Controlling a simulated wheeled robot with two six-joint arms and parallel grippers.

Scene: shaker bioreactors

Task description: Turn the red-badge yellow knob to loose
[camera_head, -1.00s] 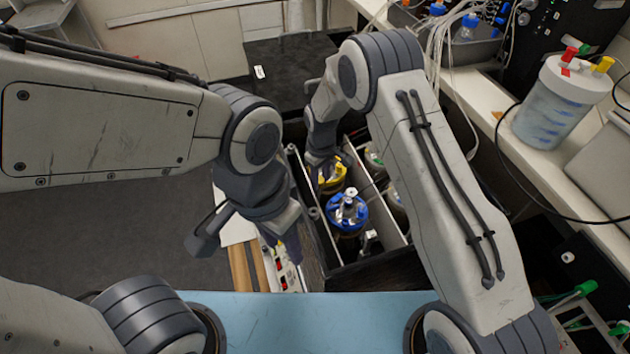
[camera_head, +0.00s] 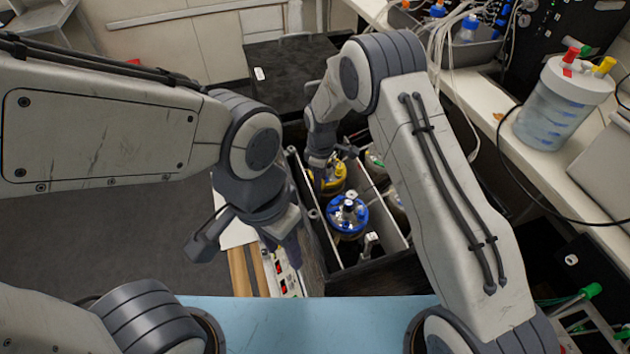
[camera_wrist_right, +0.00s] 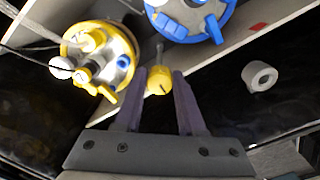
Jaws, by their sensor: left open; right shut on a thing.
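In the right wrist view, a small yellow knob (camera_wrist_right: 158,82) sits between the two fingers of my right gripper (camera_wrist_right: 160,88), which is shut on it. A red badge (camera_wrist_right: 257,27) shows on the pale rail to the upper right. In the head view my right gripper (camera_head: 319,178) reaches down into the box beside the yellow-capped vessel; the knob is hidden there. My left gripper (camera_head: 288,245) is open, pointing down left of the box above a strip with red marks. I cannot make out anything in its jaws.
The yellow-capped vessel (camera_wrist_right: 98,60) and blue-capped vessel (camera_wrist_right: 190,14) stand close to my right fingers. In the head view the box (camera_head: 376,272) has pale dividers. A white knob (camera_wrist_right: 260,76) lies to the right. A large lidded jar (camera_head: 560,105) stands on the right bench.

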